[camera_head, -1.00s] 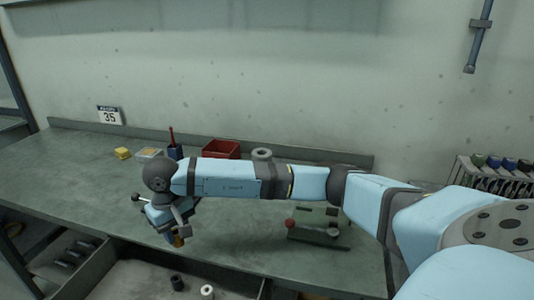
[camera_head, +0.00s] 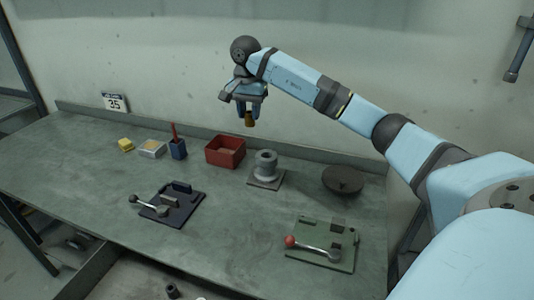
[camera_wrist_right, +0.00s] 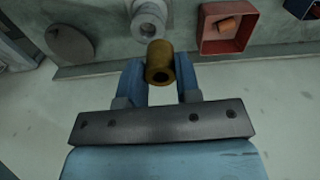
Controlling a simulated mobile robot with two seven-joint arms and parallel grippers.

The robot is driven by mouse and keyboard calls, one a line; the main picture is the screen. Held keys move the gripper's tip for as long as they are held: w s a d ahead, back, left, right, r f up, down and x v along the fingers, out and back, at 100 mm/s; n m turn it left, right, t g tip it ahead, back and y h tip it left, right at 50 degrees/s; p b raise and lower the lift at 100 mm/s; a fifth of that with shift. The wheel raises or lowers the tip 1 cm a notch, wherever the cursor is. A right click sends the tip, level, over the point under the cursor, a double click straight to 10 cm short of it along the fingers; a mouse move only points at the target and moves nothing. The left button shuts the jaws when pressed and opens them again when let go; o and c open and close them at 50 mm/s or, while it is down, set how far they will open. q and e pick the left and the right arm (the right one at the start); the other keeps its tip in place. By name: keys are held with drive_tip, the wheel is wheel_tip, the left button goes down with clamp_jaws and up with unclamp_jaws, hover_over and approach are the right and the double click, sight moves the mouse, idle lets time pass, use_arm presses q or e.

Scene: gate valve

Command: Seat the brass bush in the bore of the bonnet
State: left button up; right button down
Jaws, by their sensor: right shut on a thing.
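The brass bush (camera_head: 249,119) is held between the fingers of my right gripper (camera_head: 247,112), which is shut on it, high above the back of the bench. It also shows in the right wrist view (camera_wrist_right: 159,63) as a short brass tube with its hole facing the camera. The grey bonnet (camera_head: 265,165) stands on a square plate on the bench, below and a little right of the bush in the head view. Its round top with the bore shows in the right wrist view (camera_wrist_right: 148,27), apart from the bush. My left gripper is not in view.
A red bin (camera_head: 225,152) stands left of the bonnet, a dark round disc (camera_head: 343,180) right of it. Nearer are a green fixture (camera_head: 322,245) with a red-knobbed lever and a dark fixture (camera_head: 172,203).

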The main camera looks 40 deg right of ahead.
drive_tip(key=d+r+m, duration=0.3)
drive_tip(key=d+r, duration=0.2)
drive_tip(key=d, duration=0.1)
drive_tip(key=f, duration=1.3)
drive_tip(key=f+p, duration=0.1)
drive_tip(key=f, duration=0.5)
drive_tip(key=shift+s+a+f, duration=0.1)
drive_tip(key=shift+s+f, duration=0.3)
drive_tip(key=shift+f, duration=0.1)
drive_tip(key=shift+f, duration=0.1)
drive_tip(key=c, duration=0.8)
unclamp_jaws()
